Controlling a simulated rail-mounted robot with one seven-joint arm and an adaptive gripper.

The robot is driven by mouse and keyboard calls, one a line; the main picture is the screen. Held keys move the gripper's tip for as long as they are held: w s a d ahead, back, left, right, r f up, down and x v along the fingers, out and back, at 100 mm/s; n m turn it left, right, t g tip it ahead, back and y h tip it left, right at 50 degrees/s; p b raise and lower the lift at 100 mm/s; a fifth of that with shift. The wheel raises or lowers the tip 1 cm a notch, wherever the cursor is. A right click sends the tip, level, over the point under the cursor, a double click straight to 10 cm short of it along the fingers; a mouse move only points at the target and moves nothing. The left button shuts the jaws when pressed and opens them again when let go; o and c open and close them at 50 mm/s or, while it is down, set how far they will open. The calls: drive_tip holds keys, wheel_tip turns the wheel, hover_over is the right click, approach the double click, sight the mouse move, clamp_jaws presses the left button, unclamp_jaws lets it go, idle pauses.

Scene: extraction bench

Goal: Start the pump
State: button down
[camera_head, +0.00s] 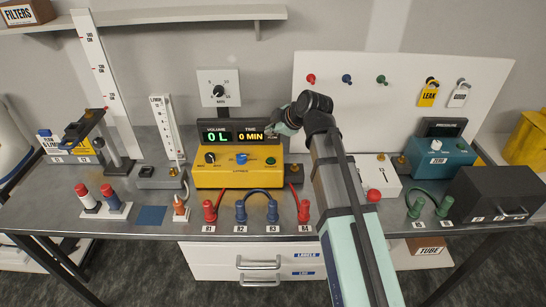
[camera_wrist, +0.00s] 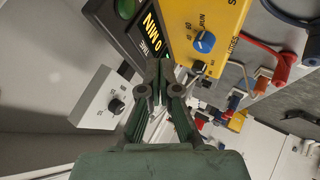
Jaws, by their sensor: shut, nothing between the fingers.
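The yellow pump box (camera_head: 225,180) stands mid-bench; its front panel bears a black knob (camera_head: 210,157), a blue knob (camera_head: 241,158) and a small green button (camera_head: 271,161). Behind it a black display (camera_head: 232,127) reads 0 L and 0 MIN. In the wrist view the blue knob (camera_wrist: 204,42) has RUN beside it, on the yellow panel (camera_wrist: 225,20). My gripper (camera_head: 273,130) is at the display's right end, above and behind the panel. Its fingertips (camera_wrist: 155,68) are shut and empty, close to the display's edge; contact cannot be told.
Red and blue posts (camera_head: 241,212) with cables line the front. A white box with a red knob (camera_head: 374,195) and a teal device (camera_head: 440,160) stand to the right. My arm covers the bench right of the pump.

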sight(272, 160)
drive_tip(key=shift+f, duration=0.1)
idle(0.3)
drive_tip(key=shift+f+b, duration=2.4)
drive_tip(key=shift+f, duration=1.9)
drive_tip(key=shift+f, duration=0.1)
drive_tip(key=shift+f+b, duration=0.35)
drive_tip(key=shift+b, duration=0.1)
drive_tip(key=shift+f+b, duration=0.35)
drive_tip(key=shift+f, duration=0.05)
drive_tip(key=shift+r, duration=0.1)
drive_tip(key=shift+r+p, duration=0.35)
drive_tip(key=shift+r, duration=0.4)
drive_tip(key=shift+r, duration=0.1)
drive_tip(key=shift+r+p, duration=1.15)
drive_tip(key=shift+r, duration=1.3)
